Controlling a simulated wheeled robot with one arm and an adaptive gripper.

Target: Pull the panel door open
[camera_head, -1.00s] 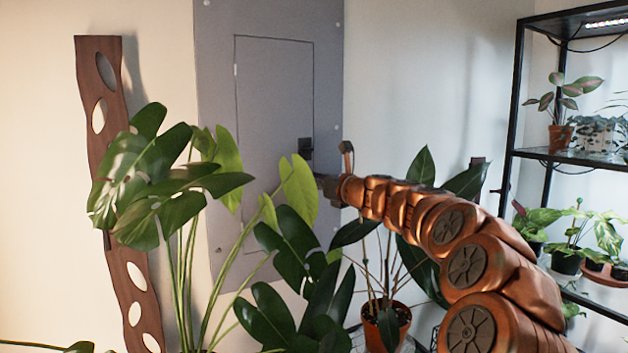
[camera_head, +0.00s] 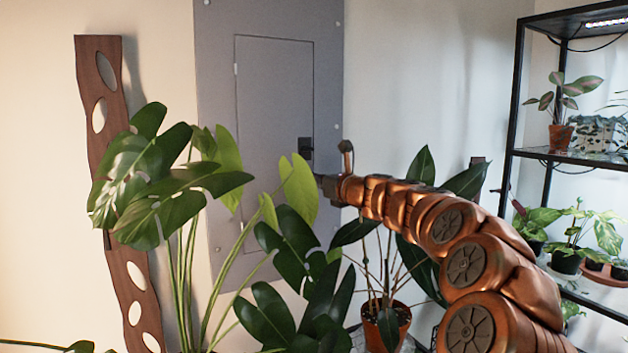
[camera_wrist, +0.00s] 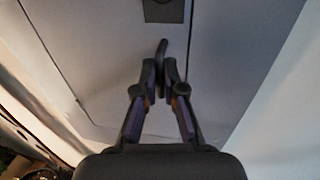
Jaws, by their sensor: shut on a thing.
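The grey panel door (camera_head: 270,110) sits in a larger grey panel on the wall and looks flush with it. A black latch plate (camera_head: 305,148) is at its right edge; it also shows at the top of the wrist view (camera_wrist: 163,10). My gripper (camera_wrist: 161,75) is below this plate, its fingertips closed together on a thin dark curved handle (camera_wrist: 162,48). In the head view the gripper is at the left end of my copper arm, near the door's right edge, partly hidden by a leaf. Leaves also cover the door's lower part.
A big-leaved plant (camera_head: 160,180) stands in front of the panel, and a potted plant (camera_head: 385,325) stands below my arm. A brown plank with holes (camera_head: 125,270) leans at the left. A black shelf (camera_head: 510,150) with several pots is at the right.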

